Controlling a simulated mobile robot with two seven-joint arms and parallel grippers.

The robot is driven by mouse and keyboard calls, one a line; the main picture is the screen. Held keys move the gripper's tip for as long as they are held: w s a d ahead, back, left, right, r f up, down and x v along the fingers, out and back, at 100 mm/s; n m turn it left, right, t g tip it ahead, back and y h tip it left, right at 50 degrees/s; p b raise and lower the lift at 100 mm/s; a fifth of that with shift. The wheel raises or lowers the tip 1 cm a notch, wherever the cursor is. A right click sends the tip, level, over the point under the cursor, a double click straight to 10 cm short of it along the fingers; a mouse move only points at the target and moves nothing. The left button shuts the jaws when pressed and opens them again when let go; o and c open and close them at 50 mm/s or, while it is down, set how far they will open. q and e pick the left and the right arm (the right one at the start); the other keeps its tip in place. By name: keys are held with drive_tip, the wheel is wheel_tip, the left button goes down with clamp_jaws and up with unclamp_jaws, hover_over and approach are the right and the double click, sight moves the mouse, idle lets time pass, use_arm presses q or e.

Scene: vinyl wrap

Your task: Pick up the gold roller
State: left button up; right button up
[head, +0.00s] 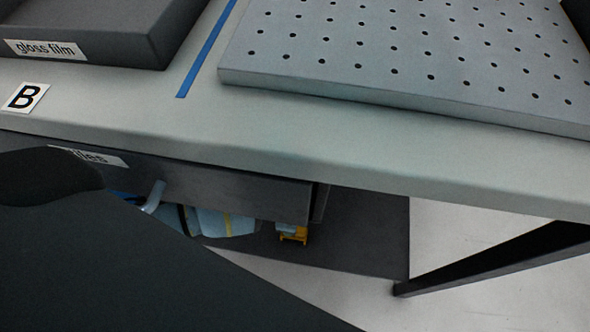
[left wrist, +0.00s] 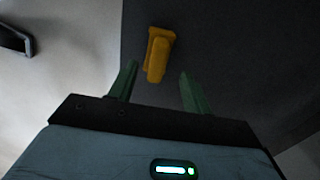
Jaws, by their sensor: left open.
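The gold roller (left wrist: 157,55) lies on a dark surface in the left wrist view, ahead of my left gripper (left wrist: 158,72). The gripper's two green fingers are apart, one on each side of the roller's near end in the picture. I see no finger touching it; the depth between them is hard to judge. In the head view a small gold piece, which looks like the roller (head: 293,234), shows below the table edge, partly hidden. My right gripper is in neither view.
The table (head: 330,140) overhangs this spot, with a drawer (head: 240,190) under its edge. A dark mat or panel (head: 370,235) lies below, with a slanted dark leg (head: 480,262) at right. A perforated board (head: 400,85) and gloss film tray (head: 100,45) are on top.

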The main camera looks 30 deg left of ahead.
sight(301, 232)
use_arm(q)
wheel_tip(301, 232, down, 2)
drive_tip(key=shift+f+b, duration=0.1)
drive_tip(key=shift+b, duration=0.3)
drive_tip(key=shift+d+f, duration=0.15)
drive_tip(key=f+b, duration=0.2)
drive_tip(key=f, duration=0.1)
drive_tip(key=f+b, duration=0.1)
drive_tip(key=shift+d+f, duration=0.15)
drive_tip(key=shift+d, duration=0.25)
drive_tip(key=shift+w+f, duration=0.1)
drive_tip(key=shift+f, duration=0.15)
drive_tip(key=shift+r, duration=0.1)
drive_tip(key=shift+c, duration=0.3)
drive_tip(key=c, duration=1)
clamp_jaws()
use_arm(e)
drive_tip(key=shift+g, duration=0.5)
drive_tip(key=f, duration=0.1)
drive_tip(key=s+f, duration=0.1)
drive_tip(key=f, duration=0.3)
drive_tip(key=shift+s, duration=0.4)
use_arm(q)
drive_tip(key=shift+r, duration=0.1)
